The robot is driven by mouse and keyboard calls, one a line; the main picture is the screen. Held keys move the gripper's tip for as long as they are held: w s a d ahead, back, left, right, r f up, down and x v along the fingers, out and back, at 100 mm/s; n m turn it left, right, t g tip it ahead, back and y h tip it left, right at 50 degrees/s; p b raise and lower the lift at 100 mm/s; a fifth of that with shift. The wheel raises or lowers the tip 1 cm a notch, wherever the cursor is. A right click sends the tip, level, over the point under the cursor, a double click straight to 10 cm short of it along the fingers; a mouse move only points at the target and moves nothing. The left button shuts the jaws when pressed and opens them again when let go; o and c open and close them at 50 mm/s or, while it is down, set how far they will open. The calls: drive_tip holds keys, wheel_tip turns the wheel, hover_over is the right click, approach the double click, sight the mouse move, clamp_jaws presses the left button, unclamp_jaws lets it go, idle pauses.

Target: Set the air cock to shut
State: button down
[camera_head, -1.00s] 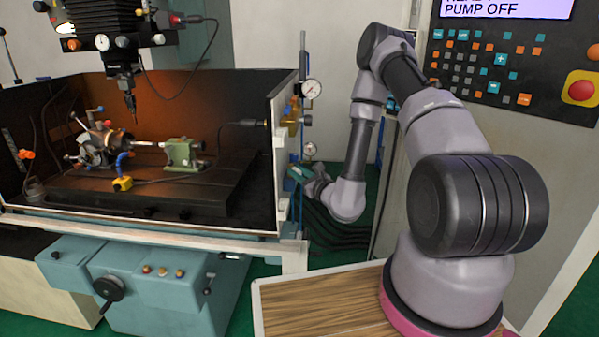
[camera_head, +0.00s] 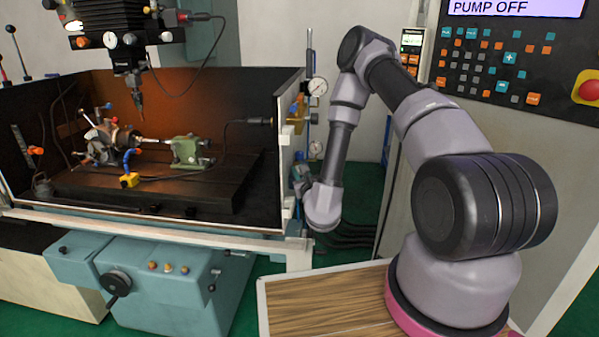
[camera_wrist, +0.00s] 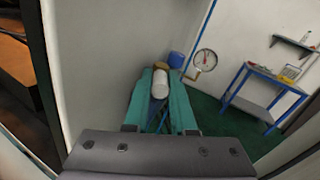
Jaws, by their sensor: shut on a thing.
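In the wrist view, my gripper (camera_wrist: 160,78) has its two teal fingers closed in beside the grey wall of the machine enclosure. A pale rounded cylinder (camera_wrist: 160,86) and a blue part show between the fingers. My gripper is shut on the air cock, which the fingers largely hide. Its lever setting cannot be read. In the head view, my gripper (camera_head: 299,180) is low at the outer right side of the enclosure, and its fingers are mostly hidden. Brass fittings (camera_head: 296,115) sit higher on that same side.
A round gauge (camera_wrist: 205,60) stands right of the fingers in the wrist view, with a blue table (camera_wrist: 265,82) beyond. The enclosure wall (camera_wrist: 95,75) is near. The control panel (camera_head: 515,60) reads PUMP OFF.

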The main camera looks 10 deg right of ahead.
drive_tip(key=c, duration=0.8)
unclamp_jaws()
drive_tip(key=shift+o, duration=0.2)
